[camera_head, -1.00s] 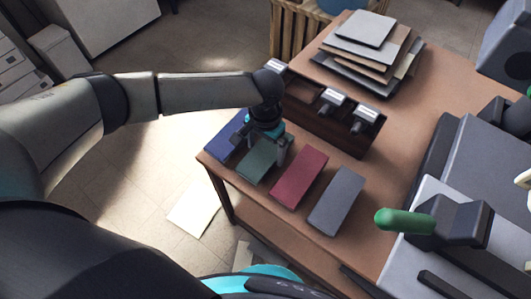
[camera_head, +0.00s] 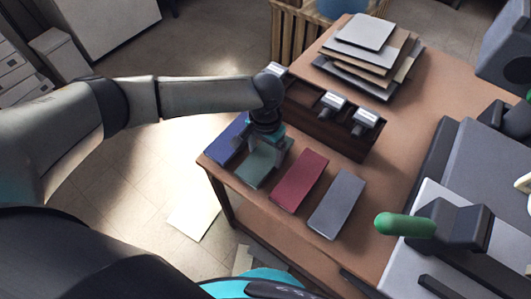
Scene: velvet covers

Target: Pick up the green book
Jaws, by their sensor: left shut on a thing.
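The green book (camera_head: 259,172) lies in the row of books on the wooden table, between a blue book (camera_head: 227,144) and a red book (camera_head: 300,180). My left gripper (camera_head: 267,152) points down over the green book and is shut on it; its fingers straddle the book's far part. The gripper and wrist hide part of the book's far end. Whether the book is clear of the table I cannot tell. My right gripper does not show.
A grey book (camera_head: 337,203) lies right of the red one. Behind the books stands a dark wooden box (camera_head: 309,110) with several metal-topped stamps or handles. A stack of boards (camera_head: 365,58) lies at the back. A machine with a green handle (camera_head: 405,224) stands at right.

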